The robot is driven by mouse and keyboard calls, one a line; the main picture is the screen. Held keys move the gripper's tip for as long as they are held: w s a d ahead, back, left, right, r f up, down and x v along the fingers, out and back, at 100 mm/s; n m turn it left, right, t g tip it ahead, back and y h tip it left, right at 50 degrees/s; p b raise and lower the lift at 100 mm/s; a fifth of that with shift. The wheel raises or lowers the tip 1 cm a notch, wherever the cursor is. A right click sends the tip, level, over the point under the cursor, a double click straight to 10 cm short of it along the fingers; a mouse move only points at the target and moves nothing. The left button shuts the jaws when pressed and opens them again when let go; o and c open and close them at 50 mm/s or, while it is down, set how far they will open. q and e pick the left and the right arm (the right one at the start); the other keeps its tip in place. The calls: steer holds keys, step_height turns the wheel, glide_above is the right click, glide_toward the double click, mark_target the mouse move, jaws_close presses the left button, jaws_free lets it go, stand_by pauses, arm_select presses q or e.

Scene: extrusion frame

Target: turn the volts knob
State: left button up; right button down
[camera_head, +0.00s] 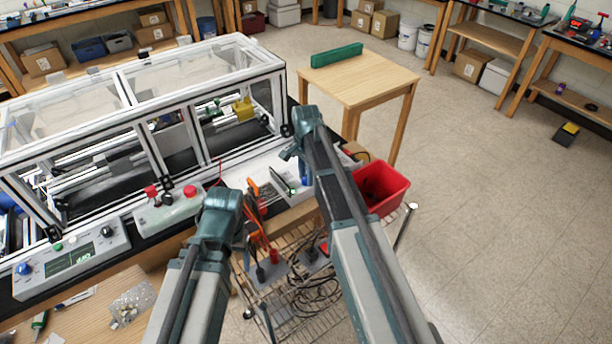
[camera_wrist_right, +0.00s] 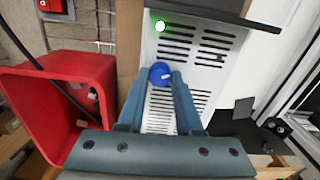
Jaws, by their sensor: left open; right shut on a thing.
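A blue round knob (camera_wrist_right: 160,73) sits on a white vented panel (camera_wrist_right: 200,45) in the right wrist view; I cannot read a label on it. My right gripper (camera_wrist_right: 165,78) has its two fingers on either side of the knob, shut on it. In the head view my right gripper (camera_head: 291,153) is beyond the end of the right arm, its fingertips mostly hidden. My left gripper (camera_head: 222,203) is open and apart from that panel, at the lower middle of the head view; its fingers are largely hidden. Another blue knob (camera_head: 24,268) is on a control box at the left.
A lit green lamp (camera_wrist_right: 161,25) is above the held knob. A red bin (camera_head: 392,180) stands right beside my right arm. A wire cart (camera_head: 295,290) with cables is below. The framed machine (camera_head: 240,42) fills the left.

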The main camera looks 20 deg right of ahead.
steer(key=n, duration=0.3)
steer(key=shift+n, duration=2.2)
steer(key=c, duration=0.6)
jaws_free()
steer(key=shift+r, duration=0.1)
step_height(320, 180, up, 14)
steer(key=p, duration=1.4)
